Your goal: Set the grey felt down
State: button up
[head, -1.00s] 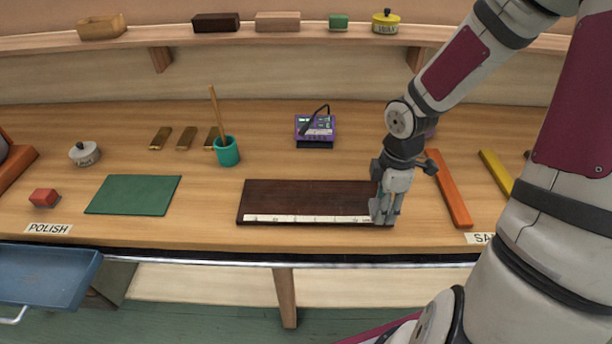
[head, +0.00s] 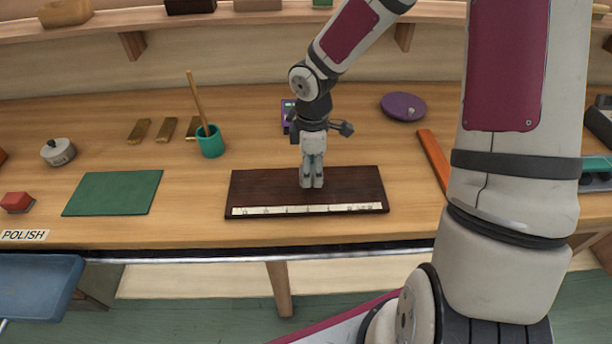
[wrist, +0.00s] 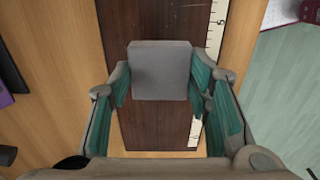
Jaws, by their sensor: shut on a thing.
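The grey felt (wrist: 160,70) is a small grey block between the teal-padded fingers in the wrist view. My gripper (head: 311,184) is shut on it, with its fingers pointing down over the middle of a dark brown board (head: 250,188). In the head view the felt cannot be made out apart from the fingers. The board also shows beneath the felt in the wrist view (wrist: 150,25). I cannot tell whether the felt touches the board. A white ruled strip (head: 265,210) runs along the board's front edge.
A green mat (head: 112,193) lies to the left, with a teal cup (head: 210,142) behind it. An orange bar (head: 433,158) and a purple disc (head: 403,106) are to the right. The bench between mat and board is clear.

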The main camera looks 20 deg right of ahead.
jog(key=f, duration=0.1)
jog(key=a+f, duration=0.1)
jog(key=shift+w+f, duration=0.3)
jog(key=shift+w, duration=0.1)
jog(key=shift+f, duration=0.55)
jog(key=shift+f, duration=0.1)
jog(key=o, duration=0.9)
